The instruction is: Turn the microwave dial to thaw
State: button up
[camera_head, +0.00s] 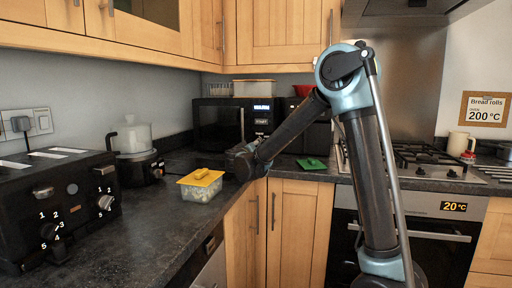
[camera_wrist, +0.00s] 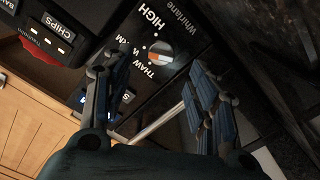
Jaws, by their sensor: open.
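The black microwave (camera_head: 222,119) stands in the back corner of the counter, its lit display facing out. In the wrist view its dial (camera_wrist: 160,52) is a round grey knob with an orange mark. HIGH, a partly hidden W-word and THAW are printed around it; I cannot tell exactly which one the dial points at. My gripper (camera_wrist: 158,68) is open, with one ribbed finger on each side of the dial and nothing held. Whether the fingers touch the dial is unclear. In the head view my gripper (camera_head: 243,163) is low before the microwave, its fingers hard to see.
A yellow-lidded tub (camera_head: 201,184) sits on the counter left of my gripper. A black toaster (camera_head: 60,205) and a blender-like appliance (camera_head: 134,150) stand further left. A green item (camera_head: 311,164) lies to the right, near the hob (camera_head: 420,158).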

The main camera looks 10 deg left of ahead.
jog(key=shift+a, duration=0.25)
jog(key=shift+w+d, duration=0.2)
jog(key=shift+w, duration=1.7)
jog(key=shift+w+d, duration=0.15)
jog(key=shift+w, duration=1.75)
jog(key=c, duration=1.1)
